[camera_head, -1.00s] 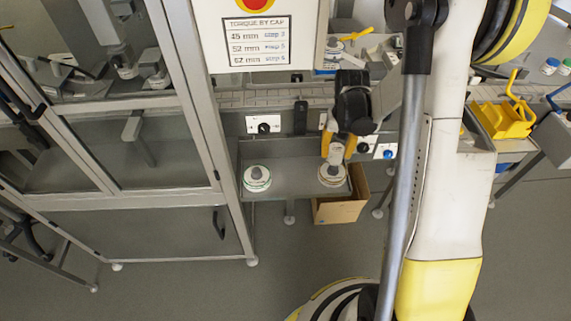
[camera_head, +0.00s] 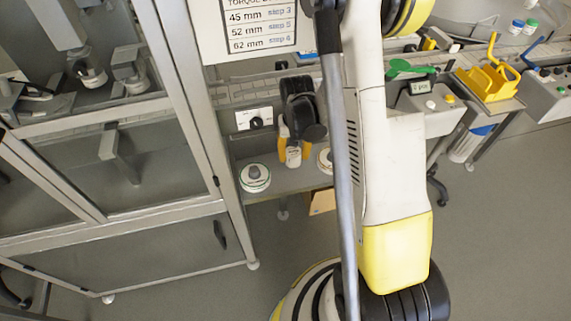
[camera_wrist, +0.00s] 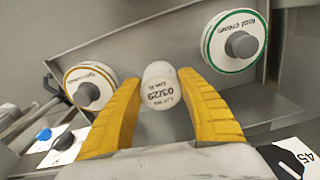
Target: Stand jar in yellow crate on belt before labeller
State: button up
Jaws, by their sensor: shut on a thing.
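My gripper (camera_wrist: 160,88) has its two yellow fingers shut on a small white jar (camera_wrist: 160,84). The jar's round end faces the wrist camera and carries print reading "03/29". In the head view my gripper (camera_head: 293,148) points down over the grey tray and the jar (camera_head: 293,157) shows as a pale piece between the fingers. The yellow crate (camera_head: 488,84) stands at the right on a side shelf; its inside is hard to make out. The conveyor belt (camera_head: 225,97) runs behind the gripper, partly hidden by my arm.
The grey tray (camera_wrist: 160,40) holds a green-rimmed disc (camera_wrist: 234,42) and a gold-rimmed disc (camera_wrist: 90,85), each with a grey knob. A knob panel (camera_head: 254,119) is on the belt's front. The glazed machine frame (camera_head: 190,120) stands left.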

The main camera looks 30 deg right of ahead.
aim_at(294, 162)
jog(key=shift+d+f+b, duration=0.15)
jog(key=shift+f+b, duration=0.85)
jog(key=shift+f, duration=0.8)
jog(key=shift+f, duration=0.2)
jog(key=o, duration=1.2)
jog(key=shift+c, duration=0.2)
jog(key=shift+r, duration=0.1)
